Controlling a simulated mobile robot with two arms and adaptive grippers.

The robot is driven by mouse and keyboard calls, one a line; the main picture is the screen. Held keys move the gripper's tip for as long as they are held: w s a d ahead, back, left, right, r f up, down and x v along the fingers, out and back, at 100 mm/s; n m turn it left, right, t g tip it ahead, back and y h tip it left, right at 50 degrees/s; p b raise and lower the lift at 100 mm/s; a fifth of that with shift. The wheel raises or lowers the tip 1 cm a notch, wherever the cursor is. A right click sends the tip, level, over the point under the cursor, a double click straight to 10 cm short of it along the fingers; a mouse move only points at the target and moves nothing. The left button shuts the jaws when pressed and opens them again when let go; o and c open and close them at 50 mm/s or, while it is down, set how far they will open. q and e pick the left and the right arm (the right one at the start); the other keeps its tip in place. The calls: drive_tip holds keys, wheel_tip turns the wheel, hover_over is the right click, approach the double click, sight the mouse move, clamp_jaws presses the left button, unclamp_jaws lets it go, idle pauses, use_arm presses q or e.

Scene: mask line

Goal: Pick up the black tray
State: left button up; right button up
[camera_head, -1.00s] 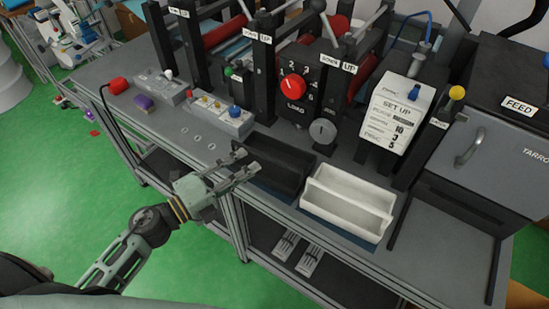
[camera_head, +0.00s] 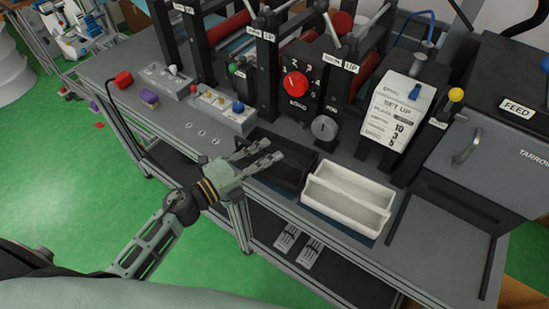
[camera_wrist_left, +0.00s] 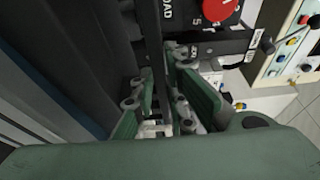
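The black tray (camera_head: 290,176) lies on the grey bench in the head view, directly left of a white tray. My left gripper (camera_head: 276,150) is over the black tray's left part, its two fingers apart and pointing right; arm and fingers hide part of the tray. In the left wrist view the gripper (camera_wrist_left: 168,105) shows two green fingers spread apart, with a dark strip between them that may be the tray's wall. A large dark surface at left there looks like the tray (camera_wrist_left: 75,50). I cannot tell whether the fingers touch it. My right gripper is not in view.
The white tray (camera_head: 350,195) stands close on the right on a blue mat. Behind stand black machine posts, a red load dial (camera_head: 296,85) and a grey knob (camera_head: 324,127). A control box with a blue button (camera_head: 238,108) is behind left. The bench front is fairly clear.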

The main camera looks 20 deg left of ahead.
use_arm(q)
drive_tip(key=shift+c, duration=0.9)
clamp_jaws()
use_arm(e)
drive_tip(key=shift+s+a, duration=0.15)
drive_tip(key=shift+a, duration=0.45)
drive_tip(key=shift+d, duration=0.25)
